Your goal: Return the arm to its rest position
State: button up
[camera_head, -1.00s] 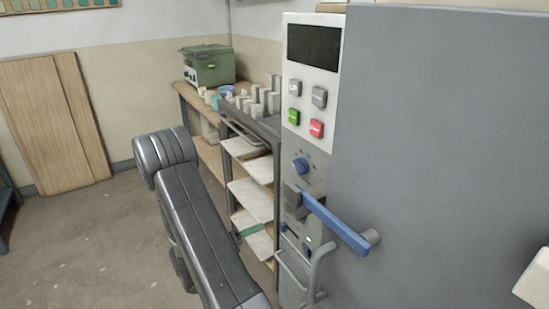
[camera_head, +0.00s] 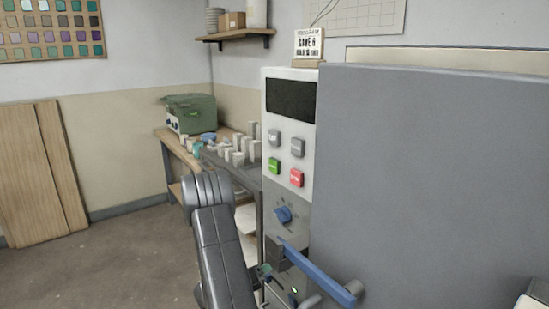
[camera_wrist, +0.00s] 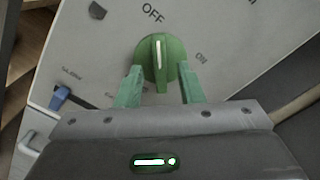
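My arm (camera_head: 222,250), dark grey and jointed, is extended in front of the panel in the head view. My gripper (camera_wrist: 160,82) has two green fingers, spread apart on either side of a round green knob (camera_wrist: 163,48) in the wrist view. The knob's white line points up towards the OFF mark, with ON to its right. The fingers look open, with nothing clearly clamped.
A grey cabinet (camera_head: 430,180) fills the right, with a blue-handled lever (camera_head: 318,272) jutting out. The control panel (camera_head: 290,130) has several buttons and a blue dial (camera_head: 284,214). A shelf cart (camera_head: 230,172) holding pale cups stands behind the arm. Floor (camera_head: 110,265) at left is clear.

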jog(key=shift+w+d, duration=0.3)
jog(key=shift+d, duration=0.15)
jog(key=v, duration=1.4)
jog(key=w+d+m+b, duration=0.7)
jog(key=w+d+m, duration=0.1)
jog(key=d, duration=0.3)
jog(key=shift+d+m+b, duration=0.15)
jog(key=shift+m+b, duration=0.25)
jog(key=shift+m, duration=0.4)
jog(key=shift+d+r, duration=0.1)
